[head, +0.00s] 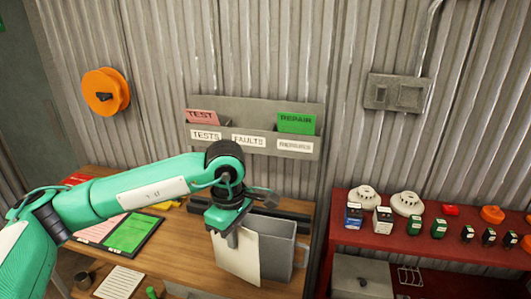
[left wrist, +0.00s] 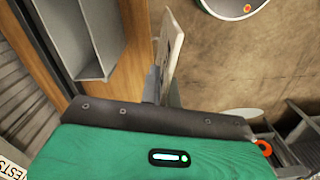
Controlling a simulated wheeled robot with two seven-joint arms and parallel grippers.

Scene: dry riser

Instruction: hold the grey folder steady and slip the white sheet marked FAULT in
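A thin off-white sheet (head: 238,258) hangs upright from my left gripper (head: 231,238), which is shut on its top edge. In the left wrist view the sheet (left wrist: 172,42) is seen nearly edge-on between the fingers (left wrist: 164,88); no word on it is readable. The grey folder (head: 277,247) stands upright at the desk's front right, beside and partly behind the sheet. A grey open-sided holder (left wrist: 80,35), apparently this folder, shows in the left wrist view, apart from the sheet. My right gripper is not in view, and nothing visibly holds the folder.
A grey wall rack (head: 255,105) has pockets labelled TESTS, FAULTS and REPAIRS, with a red TEST card (head: 201,117) and a green REPAIR card (head: 297,123). The wooden desk (head: 175,245) bears a clipboard (head: 128,232). A red shelf (head: 440,246) with detectors and small boxes stands right.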

